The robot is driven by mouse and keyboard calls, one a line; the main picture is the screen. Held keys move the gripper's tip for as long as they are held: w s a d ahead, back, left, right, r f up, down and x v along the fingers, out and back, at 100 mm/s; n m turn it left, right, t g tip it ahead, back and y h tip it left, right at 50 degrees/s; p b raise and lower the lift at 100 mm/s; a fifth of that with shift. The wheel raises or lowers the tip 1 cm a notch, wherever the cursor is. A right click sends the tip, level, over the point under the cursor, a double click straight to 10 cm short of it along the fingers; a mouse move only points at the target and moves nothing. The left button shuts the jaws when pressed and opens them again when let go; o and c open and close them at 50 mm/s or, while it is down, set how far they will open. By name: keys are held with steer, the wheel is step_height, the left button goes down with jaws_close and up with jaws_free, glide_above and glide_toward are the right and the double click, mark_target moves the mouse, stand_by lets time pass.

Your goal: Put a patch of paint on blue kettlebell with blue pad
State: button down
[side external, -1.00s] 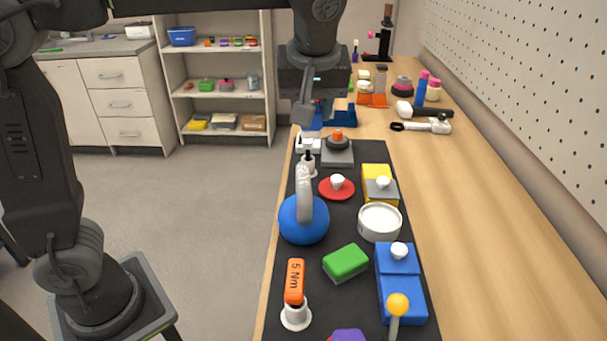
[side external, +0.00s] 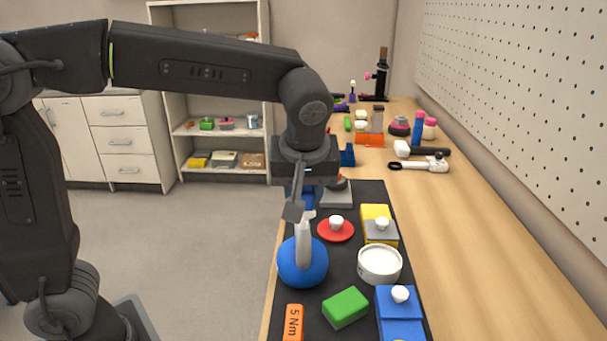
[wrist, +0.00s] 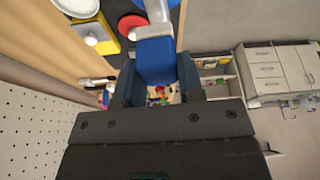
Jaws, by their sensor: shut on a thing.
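The blue kettlebell (side external: 302,262) stands on the dark mat, with its round blue body low and its pale grey handle (side external: 304,238) upward. My gripper (side external: 298,203) is just above and behind the handle. Its jaws are shut on the blue pad (wrist: 157,62), seen between the fingers in the wrist view. A bit of blue also shows beside the finger in the side view. In the wrist view a pale grey piece, perhaps the handle, meets the pad's far end; I cannot tell whether they touch. No paint patch is discernible.
Right of the kettlebell are a red disc with a white knob (side external: 336,231), a yellow and grey block (side external: 379,228), a white bowl (side external: 379,265), a green block (side external: 345,307) and a blue box (side external: 399,325). An orange "5 Nm" tool (side external: 293,324) is in front.

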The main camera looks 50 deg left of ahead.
steer(key=shift+a+f, duration=0.1)
steer(key=shift+f, duration=1.9)
steer(key=shift+w+a, duration=1.2)
steer(key=shift+a, duration=0.2)
steer(key=shift+w+a, duration=1.15)
steer(key=shift+a, duration=0.2)
steer(key=shift+s+d, duration=1.1)
steer(key=shift+d, duration=0.25)
steer(key=shift+s+d, duration=1.1)
steer(key=shift+d, duration=0.25)
steer(key=shift+s+d, duration=0.15)
steer(key=shift+d, duration=0.05)
steer(key=shift+a+r, duration=0.1)
steer(key=shift+r, duration=3.85)
